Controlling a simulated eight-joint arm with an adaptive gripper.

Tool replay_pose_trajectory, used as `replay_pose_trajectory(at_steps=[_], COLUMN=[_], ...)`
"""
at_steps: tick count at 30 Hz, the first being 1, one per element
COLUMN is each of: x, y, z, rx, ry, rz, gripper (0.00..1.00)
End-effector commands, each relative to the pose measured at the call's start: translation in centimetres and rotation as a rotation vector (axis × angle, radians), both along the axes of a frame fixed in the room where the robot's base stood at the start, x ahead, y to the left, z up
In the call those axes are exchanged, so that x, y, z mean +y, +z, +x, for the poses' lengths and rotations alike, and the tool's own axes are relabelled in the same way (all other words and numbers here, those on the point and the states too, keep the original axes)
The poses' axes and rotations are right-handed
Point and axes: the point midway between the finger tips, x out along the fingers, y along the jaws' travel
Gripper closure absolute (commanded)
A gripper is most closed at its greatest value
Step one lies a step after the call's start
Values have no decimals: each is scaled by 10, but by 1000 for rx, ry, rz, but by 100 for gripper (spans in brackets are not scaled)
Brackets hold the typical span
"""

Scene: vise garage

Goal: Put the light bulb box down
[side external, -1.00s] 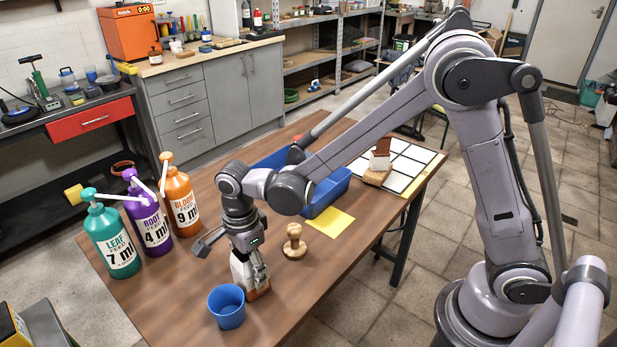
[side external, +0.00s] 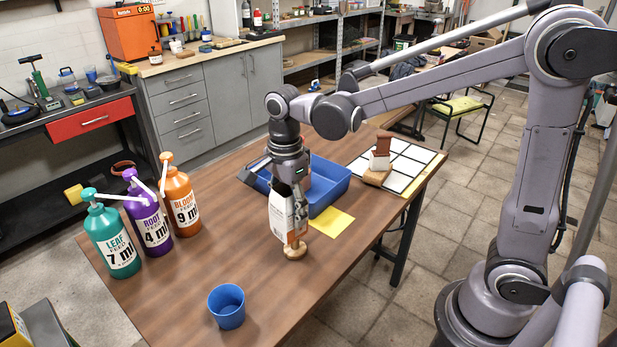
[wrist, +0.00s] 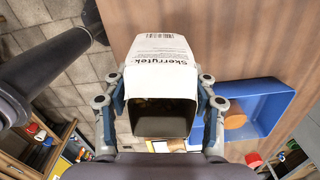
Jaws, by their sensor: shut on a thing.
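The light bulb box (side external: 281,213) is white with an orange-brown part near its lower end. My gripper (side external: 298,222) is shut on it and holds it upright, seemingly above the table, in front of the blue tray. In the side view its lower end overlaps a round wooden piece (side external: 295,250), and I cannot tell whether they touch. In the wrist view the box (wrist: 160,52) shows printed text and a dark open end between my gripper's fingers (wrist: 162,110). The blue tray (wrist: 280,100) lies to its right there.
The blue tray (side external: 333,193) and a yellow sheet (side external: 333,222) lie near the box. A blue cup (side external: 227,306) stands at the front. Three pump bottles (side external: 151,222) stand at the left edge. A tiled white board (side external: 408,172) lies at the right. The table's middle left is clear.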

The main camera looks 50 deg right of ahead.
Motion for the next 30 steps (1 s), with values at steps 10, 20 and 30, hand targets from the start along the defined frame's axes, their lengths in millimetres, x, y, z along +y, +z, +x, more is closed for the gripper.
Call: replay_pose_trajectory(at_steps=[10, 20, 30], x=[-56, -171, -242], y=[6, 8, 8], z=[-7, -48, -99], rx=[0, 0, -1], ry=[11, 72, 129], rz=[0, 0, 0], gripper=[73, 73, 73])
